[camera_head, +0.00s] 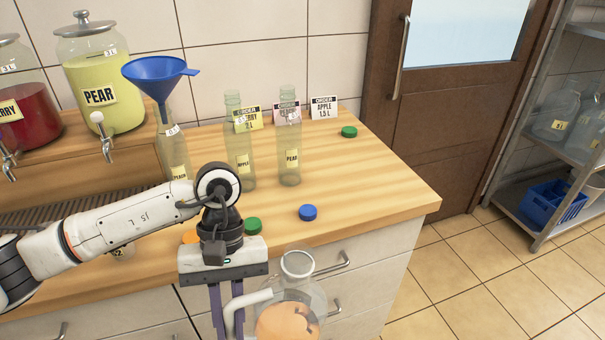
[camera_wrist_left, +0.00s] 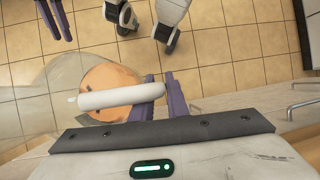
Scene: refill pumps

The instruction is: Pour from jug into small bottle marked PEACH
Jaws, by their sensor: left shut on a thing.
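The small bottle marked PEACH (camera_head: 176,150) stands on the wooden counter, with a blue funnel (camera_head: 155,72) in its mouth; my left arm hides its lower part. My left gripper (camera_head: 228,318) is shut on the white handle of a clear round jug (camera_head: 297,305). The jug is in front of the counter, below its top, with orange liquid inside and its open neck upward. The jug and its handle also show in the left wrist view (camera_wrist_left: 112,80). My right gripper (camera_wrist_left: 56,20) is in the wrist view's top left corner, its fingers apart and empty.
Bottles marked APPLE (camera_head: 243,150) and PEAR (camera_head: 289,150) stand right of the PEACH bottle, before several order cards (camera_head: 324,107). Loose caps, including a blue one (camera_head: 308,212), lie on the counter (camera_head: 390,185). Tap dispensers (camera_head: 100,85) stand at the left.

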